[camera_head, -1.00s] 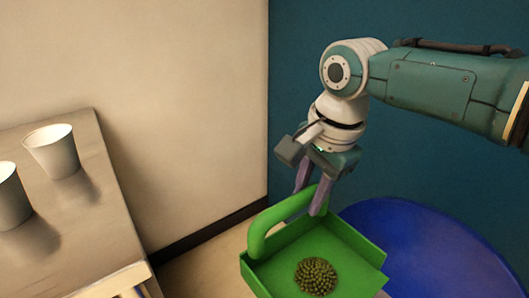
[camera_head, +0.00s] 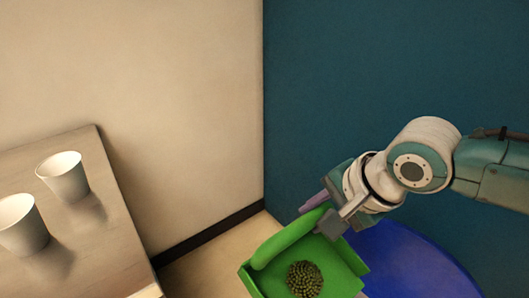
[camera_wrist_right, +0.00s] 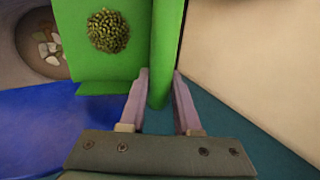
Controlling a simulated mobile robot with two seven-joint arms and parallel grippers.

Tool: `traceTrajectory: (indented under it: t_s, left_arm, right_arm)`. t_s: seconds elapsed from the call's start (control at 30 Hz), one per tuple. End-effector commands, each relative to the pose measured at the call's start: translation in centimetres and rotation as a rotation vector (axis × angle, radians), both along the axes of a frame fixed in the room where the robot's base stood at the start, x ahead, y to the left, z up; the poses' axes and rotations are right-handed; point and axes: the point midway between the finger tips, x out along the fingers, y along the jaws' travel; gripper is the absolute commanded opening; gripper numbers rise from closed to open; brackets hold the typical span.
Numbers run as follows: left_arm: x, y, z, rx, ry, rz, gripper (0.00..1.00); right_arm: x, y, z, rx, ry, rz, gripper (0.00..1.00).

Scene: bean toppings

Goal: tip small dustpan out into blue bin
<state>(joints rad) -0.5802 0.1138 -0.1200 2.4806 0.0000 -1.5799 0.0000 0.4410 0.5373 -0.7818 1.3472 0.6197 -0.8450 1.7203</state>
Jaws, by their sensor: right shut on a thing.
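The green dustpan (camera_head: 345,270) is at the bottom of the head view, with a heap of small green beans (camera_head: 305,279) lying in it. My right gripper (camera_head: 322,208) is shut on the dustpan's thick green handle. In the right wrist view the two fingers of the gripper (camera_wrist_right: 158,98) sit on either side of the handle (camera_wrist_right: 165,55), and the beans (camera_wrist_right: 108,30) rest on the pan (camera_wrist_right: 75,60). The blue bin (camera_head: 415,262) stands to the right of the dustpan, partly hidden by my right arm. The bin also shows in the right wrist view (camera_wrist_right: 45,125). My left gripper is out of view.
A table (camera_head: 95,180) at the left bears two white cups, one farther back (camera_head: 63,177) and one nearer (camera_head: 20,225). A pale wall and a dark teal wall meet behind. A brown round container (camera_wrist_right: 25,50) with pale pieces shows in the right wrist view.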

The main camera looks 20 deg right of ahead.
Motion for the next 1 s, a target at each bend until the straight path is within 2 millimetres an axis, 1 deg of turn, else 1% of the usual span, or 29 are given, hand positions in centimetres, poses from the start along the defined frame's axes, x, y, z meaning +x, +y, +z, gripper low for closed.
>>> traceTrajectory:
  t_s: [0.03, 0.2, 0.27, 0.4, 0.83, 1.0]
  left_arm:
    - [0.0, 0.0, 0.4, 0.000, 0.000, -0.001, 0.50]
    - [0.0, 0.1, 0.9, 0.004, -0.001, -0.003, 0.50]
    - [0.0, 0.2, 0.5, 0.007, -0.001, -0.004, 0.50]
    - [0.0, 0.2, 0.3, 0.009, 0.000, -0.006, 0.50]
    - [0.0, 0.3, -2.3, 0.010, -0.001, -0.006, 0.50]
    - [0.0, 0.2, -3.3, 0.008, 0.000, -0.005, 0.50]
  right_arm:
    - [-0.3, -0.2, 0.4, 0.009, -0.022, -0.002, 0.00]
    - [-1.2, -0.5, 1.3, 0.046, -0.110, 0.000, 0.00]
    - [-1.7, -0.8, 1.0, 0.057, -0.140, -0.003, 0.00]
    - [-2.7, -1.1, 1.3, 0.090, -0.212, 0.001, 0.00]
    - [-5.6, -2.2, 1.7, 0.183, -0.433, 0.000, 0.00]
    - [-6.8, -2.7, 1.3, 0.217, -0.510, -0.002, 0.00]
